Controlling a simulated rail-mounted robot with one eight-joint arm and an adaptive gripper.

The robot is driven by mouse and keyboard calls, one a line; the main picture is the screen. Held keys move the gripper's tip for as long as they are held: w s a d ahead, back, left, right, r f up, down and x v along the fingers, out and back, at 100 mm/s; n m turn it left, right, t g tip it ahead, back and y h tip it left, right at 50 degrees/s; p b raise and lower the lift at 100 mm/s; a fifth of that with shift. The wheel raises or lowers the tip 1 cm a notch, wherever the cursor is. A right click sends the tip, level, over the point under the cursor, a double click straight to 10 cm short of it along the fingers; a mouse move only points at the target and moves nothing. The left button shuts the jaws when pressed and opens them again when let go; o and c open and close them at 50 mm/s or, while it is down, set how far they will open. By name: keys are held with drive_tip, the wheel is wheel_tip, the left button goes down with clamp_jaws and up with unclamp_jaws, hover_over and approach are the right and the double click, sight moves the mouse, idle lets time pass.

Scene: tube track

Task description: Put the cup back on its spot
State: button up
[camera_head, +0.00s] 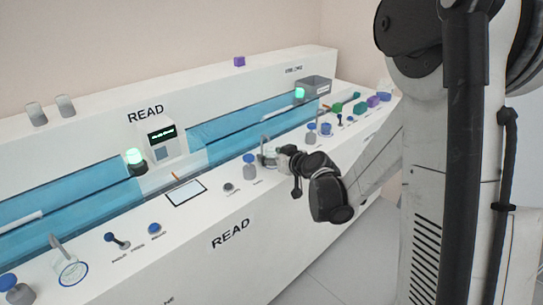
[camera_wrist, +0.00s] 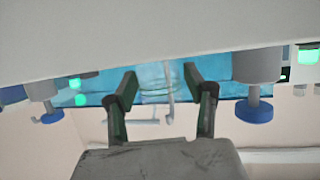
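A clear cup (camera_head: 268,157) with a rod-like handle stands near the front of the white bench in the head view. My gripper (camera_head: 284,154) is right beside it on the right, reaching in low from the front. In the wrist view, which is upside down, my gripper (camera_wrist: 158,80) has its two dark fingers apart. The clear, faint cup (camera_wrist: 155,88) shows between and beyond them, with gaps to either side; contact is not visible. A second clear cup (camera_head: 70,271) stands on a blue ring at the lower left. The first cup's base is partly hidden.
A blue-capped bottle (camera_head: 250,168) stands close left of my gripper. Another bottle (camera_head: 311,134) stands to its right. In the wrist view, a bottle (camera_wrist: 254,95) is near the right finger. A blue track channel (camera_head: 240,125) runs behind. A white pad (camera_head: 186,193) lies left.

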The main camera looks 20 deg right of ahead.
drive_tip(key=shift+r, duration=0.15)
drive_tip(key=shift+s+d+r, duration=0.1)
drive_tip(key=shift+s+r, duration=0.05)
drive_tip(key=shift+s, duration=0.1)
drive_tip(key=s+r+m+g+h+p, duration=0.1)
drive_tip(key=s+r, duration=0.4)
drive_tip(key=s, duration=1.2)
drive_tip(key=s+r+m+g+h+p, duration=0.1)
drive_tip(key=s+r+m+g+h, duration=0.1)
drive_tip(key=s, duration=1.6)
wheel_tip(320, 180, up, 3)
drive_tip(key=g+h, duration=0.1)
drive_tip(key=g, duration=0.2)
drive_tip(key=shift+s+m+p, duration=0.2)
drive_tip(key=shift+m+p, duration=0.1)
drive_tip(key=shift+p, duration=0.1)
